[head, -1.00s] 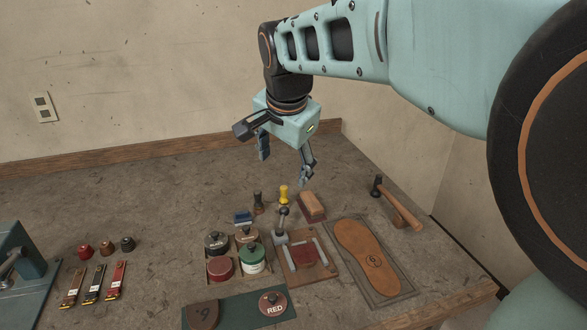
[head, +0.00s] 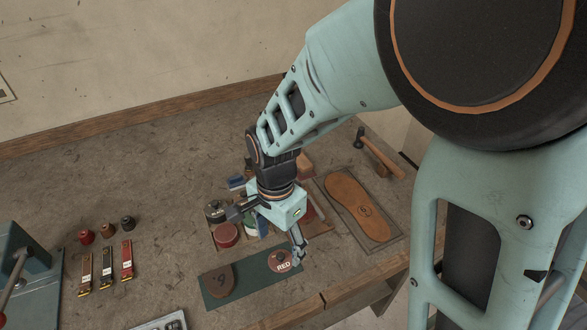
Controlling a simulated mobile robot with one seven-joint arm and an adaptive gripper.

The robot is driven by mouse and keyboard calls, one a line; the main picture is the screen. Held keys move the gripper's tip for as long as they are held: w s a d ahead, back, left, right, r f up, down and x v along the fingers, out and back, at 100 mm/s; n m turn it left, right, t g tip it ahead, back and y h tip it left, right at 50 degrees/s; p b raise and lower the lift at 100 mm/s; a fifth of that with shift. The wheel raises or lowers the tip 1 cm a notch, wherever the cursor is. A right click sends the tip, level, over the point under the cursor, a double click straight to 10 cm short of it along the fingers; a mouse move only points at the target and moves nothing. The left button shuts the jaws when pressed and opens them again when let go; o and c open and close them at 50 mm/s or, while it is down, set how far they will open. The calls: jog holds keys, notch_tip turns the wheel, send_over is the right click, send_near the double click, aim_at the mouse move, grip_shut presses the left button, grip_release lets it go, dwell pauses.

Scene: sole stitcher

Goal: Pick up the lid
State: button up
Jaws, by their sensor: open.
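A round, dark red-brown lid (head: 280,262) marked "RED", with a dark knob on top, lies on the dark green mat (head: 224,298) near the table's front. My gripper (head: 282,246) is open and empty. It hangs just above and behind the lid. I cannot tell whether the finger touches the lid.
Behind are an open red pot (head: 226,234) and a black-lidded jar (head: 214,211). My arm partly covers other jars and a clamp. A large sole (head: 362,208) and a hammer (head: 378,152) lie right.

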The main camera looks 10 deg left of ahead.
aim_at(281, 256)
jog(key=shift+w+f, duration=0.2)
jog(key=shift+f, duration=1.5)
jog(key=shift+w+f, duration=0.2)
jog(key=shift+f, duration=1.45)
jog(key=c, duration=1.7)
